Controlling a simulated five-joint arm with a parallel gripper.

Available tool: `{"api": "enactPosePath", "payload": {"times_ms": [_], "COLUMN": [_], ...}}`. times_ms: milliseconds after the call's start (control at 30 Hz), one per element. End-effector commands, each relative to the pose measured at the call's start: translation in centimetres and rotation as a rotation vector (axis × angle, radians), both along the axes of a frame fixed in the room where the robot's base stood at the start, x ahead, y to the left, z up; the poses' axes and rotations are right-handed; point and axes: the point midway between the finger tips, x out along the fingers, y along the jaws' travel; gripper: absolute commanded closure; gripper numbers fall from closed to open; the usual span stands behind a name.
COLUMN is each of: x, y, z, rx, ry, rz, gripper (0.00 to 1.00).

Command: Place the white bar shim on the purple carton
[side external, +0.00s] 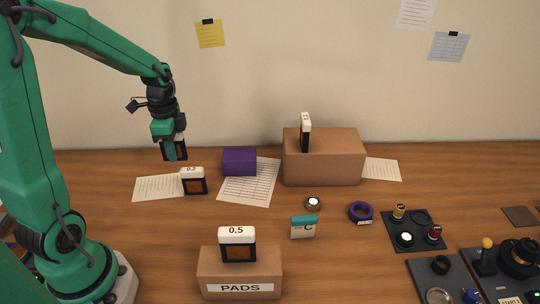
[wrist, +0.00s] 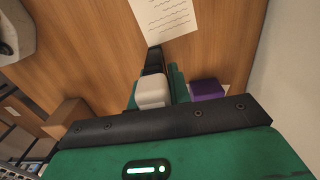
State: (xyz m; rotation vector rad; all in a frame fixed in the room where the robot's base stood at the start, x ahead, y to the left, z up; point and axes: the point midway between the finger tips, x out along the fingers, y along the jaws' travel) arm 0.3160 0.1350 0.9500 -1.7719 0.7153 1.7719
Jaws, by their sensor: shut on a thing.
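My gripper (side external: 170,150) is raised in the air at the left, above and behind the left paper. It is shut on a white bar shim (side external: 181,151), a black frame with an open window, its white cap mostly hidden by the finger. In the wrist view the shim's white cap (wrist: 152,92) shows beside a green finger (wrist: 179,84). The purple carton (side external: 239,161) stands on the table to the right of my gripper and lower in the picture; it also shows in the wrist view (wrist: 207,89), partly hidden by my gripper.
A similar shim marked 0.2 (side external: 193,181) stands below my gripper in the picture. Another marked 0.5 (side external: 237,235) stands on the PADS box (side external: 210,268). Papers lie flat nearby.

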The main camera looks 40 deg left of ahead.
Motion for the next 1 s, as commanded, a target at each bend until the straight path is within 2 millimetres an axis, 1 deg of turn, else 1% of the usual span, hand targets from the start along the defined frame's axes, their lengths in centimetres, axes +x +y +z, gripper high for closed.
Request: {"api": "enactPosePath", "payload": {"times_ms": [167,267,467,600,700,833,900,1000], "x": [1.8,3.3,7.1,9.6,11.0,12.2,12.6,13.0], "y": [-1.1,-2.3,-6.0,-9.2,-11.5,-13.9,-14.8,-15.7], "z": [0.6,1.2,2.8,3.9,4.7,5.4,5.7,6.0], "rx": [0.001,0.001,0.001,0.000,0.000,0.000,0.000,0.000], "ry": [-0.002,-0.001,-0.002,-0.001,0.000,0.000,-0.001,0.000], "rz": [-0.006,-0.009,-0.016,-0.019,-0.021,-0.021,-0.021,-0.019], "gripper": [1.00,1.00,1.00,1.00,1.00,1.00,1.00,1.00]}}
